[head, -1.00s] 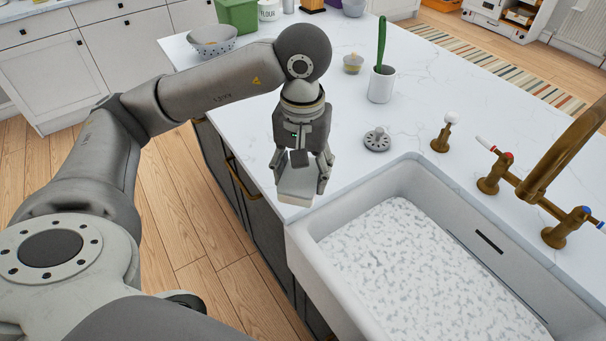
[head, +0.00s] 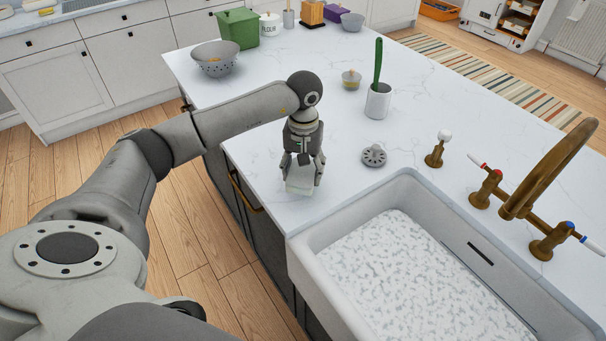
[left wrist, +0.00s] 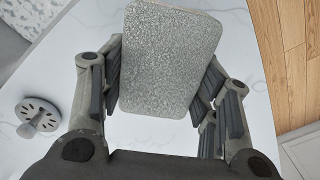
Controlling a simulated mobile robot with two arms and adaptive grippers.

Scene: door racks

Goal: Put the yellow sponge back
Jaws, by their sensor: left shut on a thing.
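My left gripper (head: 303,178) is shut on a pale, block-shaped sponge (head: 300,188), over the counter near its front edge, left of the sink. In the left wrist view, the sponge (left wrist: 170,60) sits between the dark finger pads and shows a grey, speckled broad face. No clear yellow shows on it. Whether its underside touches the counter cannot be told. My right gripper is not in view.
The white sink (head: 400,185) with a speckled floor lies to the right. A round drain strainer (head: 373,155), a white cup with a green-handled brush (head: 378,102), a brass knob (head: 436,152) and a brass tap (head: 545,170) stand nearby. A colander (head: 215,62) is farther back. The counter between is clear.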

